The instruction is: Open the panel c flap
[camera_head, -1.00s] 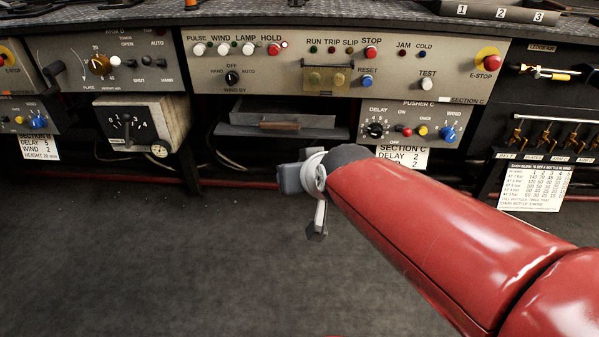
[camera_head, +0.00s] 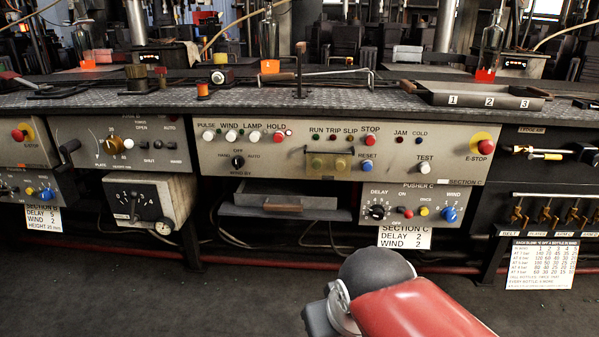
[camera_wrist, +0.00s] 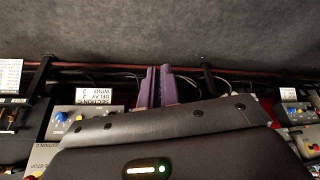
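The panel c flap (camera_head: 330,162) is a small see-through amber cover on the front of the Section C panel (camera_head: 288,175), below the run, trip and slip lamps. It hangs down over two round buttons, with a thin dark bar along its top edge. In the head view my arm's wrist is low at the bottom edge, below and apart from the panel, and my gripper's fingers are out of sight. In the wrist view the two purple fingers of my gripper (camera_wrist: 156,70) stand close together, with nothing visible held. Whether they touch is unclear. The flap is not visible there.
A grey drawer (camera_head: 285,205) is below the panel. The Pusher C box (camera_head: 410,208) hangs to its right, and a gauge box (camera_head: 150,205) juts out at left. A numbered tray (camera_head: 480,97) lies on the bench. The dark floor in front is open.

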